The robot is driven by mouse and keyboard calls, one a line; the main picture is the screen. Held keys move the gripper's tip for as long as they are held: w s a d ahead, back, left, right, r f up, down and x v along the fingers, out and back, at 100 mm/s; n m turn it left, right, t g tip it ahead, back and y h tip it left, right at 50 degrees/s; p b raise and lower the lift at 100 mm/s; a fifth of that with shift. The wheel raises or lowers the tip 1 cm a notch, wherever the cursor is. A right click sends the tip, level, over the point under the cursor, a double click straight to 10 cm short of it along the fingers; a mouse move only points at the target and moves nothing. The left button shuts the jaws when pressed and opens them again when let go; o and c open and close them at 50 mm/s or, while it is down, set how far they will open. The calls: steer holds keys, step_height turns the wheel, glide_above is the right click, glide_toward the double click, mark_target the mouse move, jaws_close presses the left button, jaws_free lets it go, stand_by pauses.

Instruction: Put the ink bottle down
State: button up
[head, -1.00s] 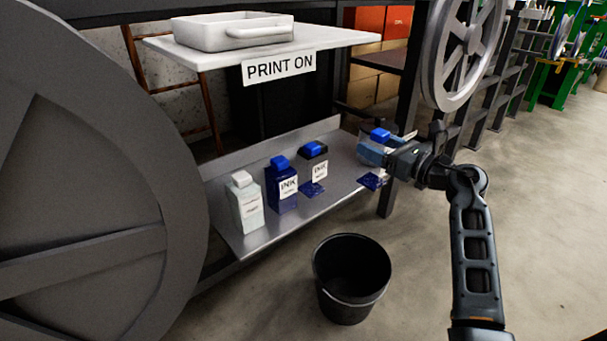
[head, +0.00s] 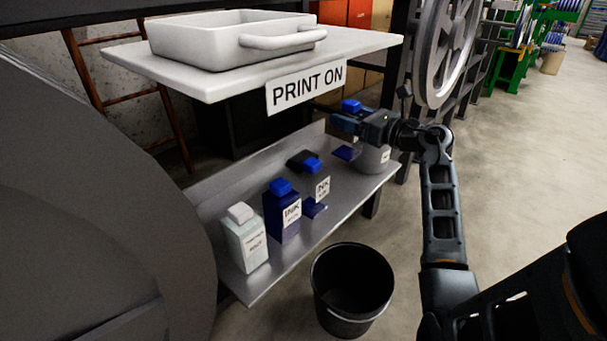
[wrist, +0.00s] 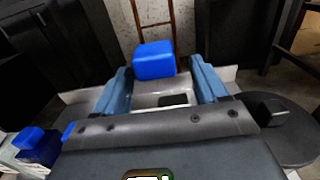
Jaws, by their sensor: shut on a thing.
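In the wrist view the blue cap (wrist: 154,60) stands up between the two blue fingers (wrist: 160,75). The bottle looks upright. My gripper hides part of it, and I cannot tell whether its base touches the shelf.
A white-capped bottle (head: 244,238), a dark blue INK bottle (head: 281,212) and another blue-capped INK bottle (head: 313,177) stand along the shelf. Above is a board with a tray (head: 225,42) and a PRINT ON sign (head: 306,88). A black bucket (head: 352,285) stands on the floor in front.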

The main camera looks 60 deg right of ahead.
mark_target(347, 151)
step_height(347, 151, down, 9)
steer(key=b, duration=0.2)
steer(key=shift+f+b, duration=0.15)
steer(key=shift+b, duration=0.2)
steer(key=shift+f, duration=0.2)
steer(key=o, duration=1.1)
steer(key=shift+r, duration=0.1)
